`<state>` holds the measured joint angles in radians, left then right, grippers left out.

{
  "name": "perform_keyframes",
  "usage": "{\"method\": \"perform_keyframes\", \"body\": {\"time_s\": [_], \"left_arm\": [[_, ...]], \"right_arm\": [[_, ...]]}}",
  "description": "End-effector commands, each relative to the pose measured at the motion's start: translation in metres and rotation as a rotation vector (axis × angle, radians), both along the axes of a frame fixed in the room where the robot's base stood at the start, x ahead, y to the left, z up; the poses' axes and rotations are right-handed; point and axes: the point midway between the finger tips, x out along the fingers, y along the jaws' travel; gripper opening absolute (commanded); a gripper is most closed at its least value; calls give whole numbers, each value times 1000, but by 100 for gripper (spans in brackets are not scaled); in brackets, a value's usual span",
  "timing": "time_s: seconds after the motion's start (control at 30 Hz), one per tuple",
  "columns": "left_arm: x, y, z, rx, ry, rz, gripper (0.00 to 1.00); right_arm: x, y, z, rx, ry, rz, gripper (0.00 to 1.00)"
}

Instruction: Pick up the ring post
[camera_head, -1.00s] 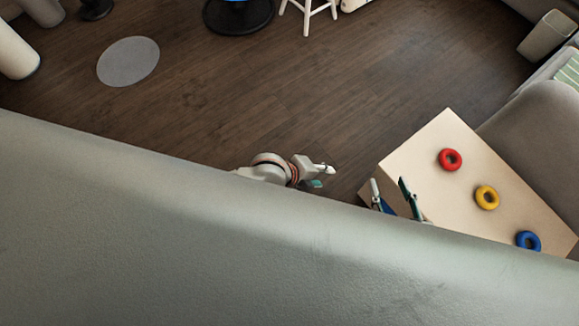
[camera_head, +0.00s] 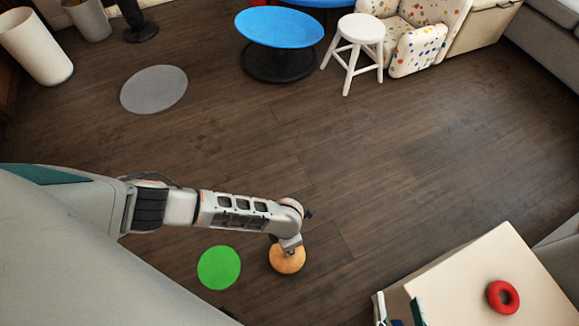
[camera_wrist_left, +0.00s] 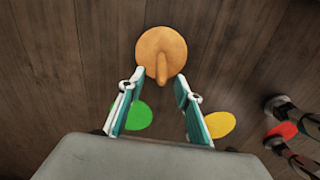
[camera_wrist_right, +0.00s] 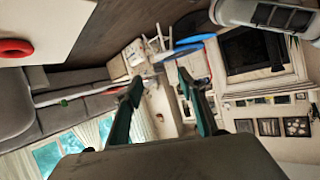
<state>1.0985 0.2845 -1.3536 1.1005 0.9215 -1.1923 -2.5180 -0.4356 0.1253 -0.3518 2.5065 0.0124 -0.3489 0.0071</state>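The ring post (camera_head: 287,258) stands on the wooden floor, an orange disc-shaped base with an upright peg. In the left wrist view (camera_wrist_left: 160,45) its peg points toward the camera. My left gripper (camera_head: 292,245) is above the post and covers part of it in the head view. In the left wrist view its fingers (camera_wrist_left: 159,78) are open and empty, apart on either side of the peg's line; their height relative to the peg is hard to tell. My right gripper (camera_head: 398,308) is by the table's left edge, open and empty in the right wrist view (camera_wrist_right: 160,79).
A green disc (camera_head: 219,267) lies on the floor left of the post; yellow (camera_wrist_left: 219,124) and red (camera_wrist_left: 285,130) patches show in the left wrist view. A light table (camera_head: 480,265) at lower right bears a red ring (camera_head: 503,297). A white stool (camera_head: 361,30) stands far off.

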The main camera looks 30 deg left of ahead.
Motion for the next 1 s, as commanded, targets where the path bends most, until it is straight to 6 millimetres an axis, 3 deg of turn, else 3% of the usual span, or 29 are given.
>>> {"method": "perform_keyframes", "body": {"time_s": [0.4, 0.7, 0.73, 0.87, 1.0], "left_arm": [[-8, -2, -57, -2, 10, 3, 34], [-1, -2, -56, -3, -2, 4, 34], [-1, -2, -56, -3, -2, 4, 31], [-1, -2, -57, -3, -2, 4, 0], [-1, -2, -57, -2, -1, 4, 0]], "right_arm": [[-15, 34, -14, 258, 77, -73, 40], [-14, 37, -10, 291, 74, -83, 40], [-14, 37, -10, 291, 74, -83, 40], [-14, 37, -10, 290, 74, -83, 40], [-14, 37, -10, 289, 75, -82, 40]]}}
